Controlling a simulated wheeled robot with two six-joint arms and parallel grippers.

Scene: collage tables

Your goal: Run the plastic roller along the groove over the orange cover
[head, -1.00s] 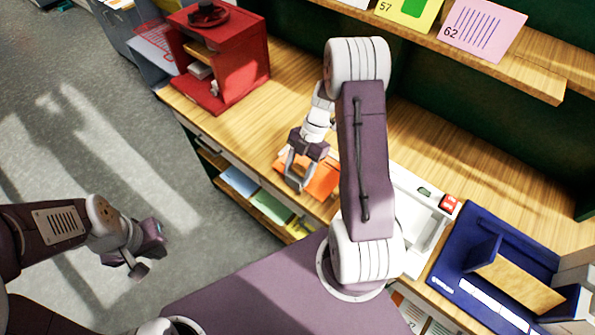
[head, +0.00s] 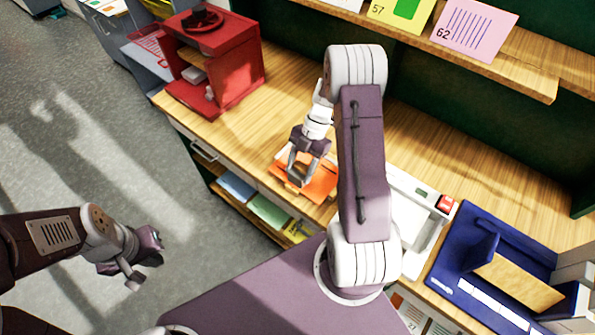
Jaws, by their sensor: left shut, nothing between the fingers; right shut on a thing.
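The orange cover (head: 319,184) lies flat on the wooden table near its front edge, partly hidden by my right arm and gripper. My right gripper (head: 295,180) points down over the left part of the cover and is shut on a small tan piece at its fingertips, which seems to be the plastic roller (head: 293,188). The roller is mostly hidden, and I cannot tell whether it touches the cover. My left gripper (head: 133,281) is shut and empty, over the floor left of the table.
A red open-fronted box (head: 238,75) stands at the table's far left. A white device (head: 425,207) and a blue board (head: 470,255) with a wooden panel lie to the right. A shelf (head: 500,65) with cards overhangs the back. Bare wood lies between the red box and cover.

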